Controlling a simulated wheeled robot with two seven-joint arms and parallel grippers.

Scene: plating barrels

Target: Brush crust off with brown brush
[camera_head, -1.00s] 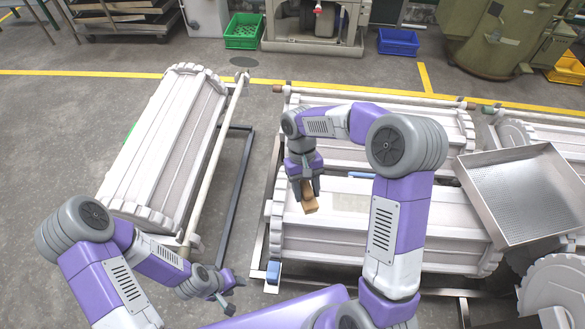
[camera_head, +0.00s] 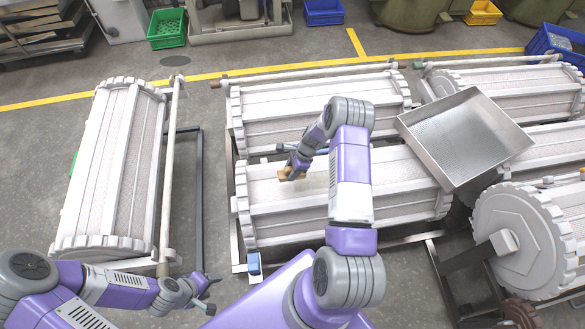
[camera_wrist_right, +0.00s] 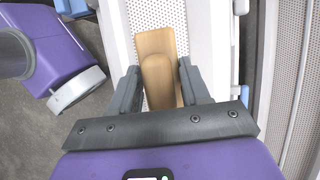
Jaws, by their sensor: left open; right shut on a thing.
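The brown brush (camera_head: 291,174) is held in my right gripper (camera_head: 294,168), over the top of the near middle barrel (camera_head: 400,195). In the right wrist view the brush's wooden body (camera_wrist_right: 155,62) sits between the two dark fingers of my right gripper (camera_wrist_right: 160,88). The brush lies close to the white barrel panel; I cannot tell whether it touches. Its bristles are hidden. I cannot make out the crust clearly. My left gripper (camera_head: 207,288) is open and empty, low at the left, near the lower end of the left barrel (camera_head: 115,165).
A metal tray (camera_head: 465,140) rests at the right, over the barrels. Another barrel (camera_head: 320,110) lies behind the near middle one, and a large barrel end (camera_head: 530,240) stands at right. A blue brush-like item (camera_head: 254,264) sits at the frame's front.

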